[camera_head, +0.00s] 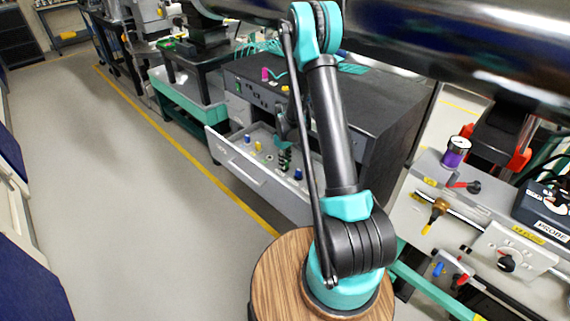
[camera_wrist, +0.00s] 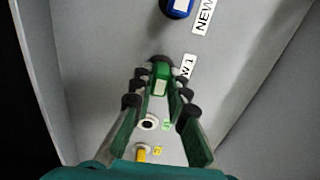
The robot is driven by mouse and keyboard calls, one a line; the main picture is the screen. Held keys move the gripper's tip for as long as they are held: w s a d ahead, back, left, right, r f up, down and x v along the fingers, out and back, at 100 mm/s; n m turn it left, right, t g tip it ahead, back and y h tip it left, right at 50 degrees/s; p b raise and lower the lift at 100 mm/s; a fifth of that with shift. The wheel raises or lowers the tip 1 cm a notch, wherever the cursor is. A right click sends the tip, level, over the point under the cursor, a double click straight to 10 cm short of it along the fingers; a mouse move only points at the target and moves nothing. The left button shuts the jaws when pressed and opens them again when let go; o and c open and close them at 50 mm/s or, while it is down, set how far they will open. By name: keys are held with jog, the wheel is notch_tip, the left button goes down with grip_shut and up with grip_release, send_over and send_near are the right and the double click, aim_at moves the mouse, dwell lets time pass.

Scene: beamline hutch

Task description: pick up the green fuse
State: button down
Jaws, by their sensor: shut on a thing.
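The green fuse (camera_wrist: 158,80), with a pale label on its side, is between my fingertips in the wrist view. My gripper (camera_wrist: 160,84) is shut on it, its green fingers on either side. The fuse is beside a white label partly reading "W 1". I cannot tell whether its lower end touches the drawer floor. In the head view my gripper (camera_head: 285,160) reaches down into the open grey drawer (camera_head: 232,160). The green fuse cannot be made out clearly there.
A blue fuse (camera_wrist: 179,7) stands by a "NEW" label at the top of the wrist view. The drawer walls (camera_wrist: 38,65) enclose the space. A dark cabinet (camera_head: 375,110) stands behind.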

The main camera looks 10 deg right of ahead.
notch_tip(320, 180, up, 20)
dwell(0.6)
jog(key=shift+f, duration=0.1)
dwell(0.7)
